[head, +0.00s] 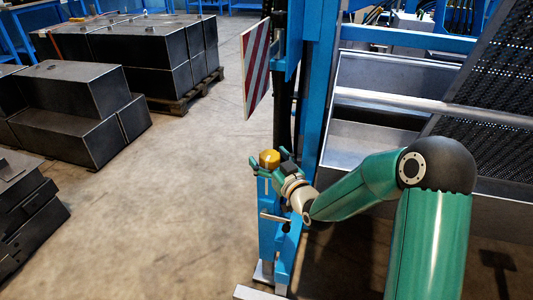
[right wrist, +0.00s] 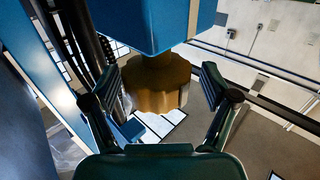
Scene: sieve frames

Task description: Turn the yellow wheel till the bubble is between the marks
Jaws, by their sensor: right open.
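The yellow wheel (head: 269,157) sits on top of a blue post (head: 267,225) in the head view. In the right wrist view the wheel (right wrist: 158,86) is a lobed, brownish-yellow knob on a short stem below a blue block (right wrist: 150,20). My right gripper (head: 270,160) is open, with one finger on each side of the wheel. In the right wrist view a gap shows between the wheel and each finger of the gripper (right wrist: 159,66). I cannot make out the bubble or its marks in either view. My left gripper is not in view.
A lever handle (head: 274,217) sticks out from the post below the wheel. A red-and-white striped panel (head: 256,68) hangs by a blue column (head: 317,80). Dark metal boxes (head: 75,110) stand at the left. The concrete floor between (head: 185,170) is clear.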

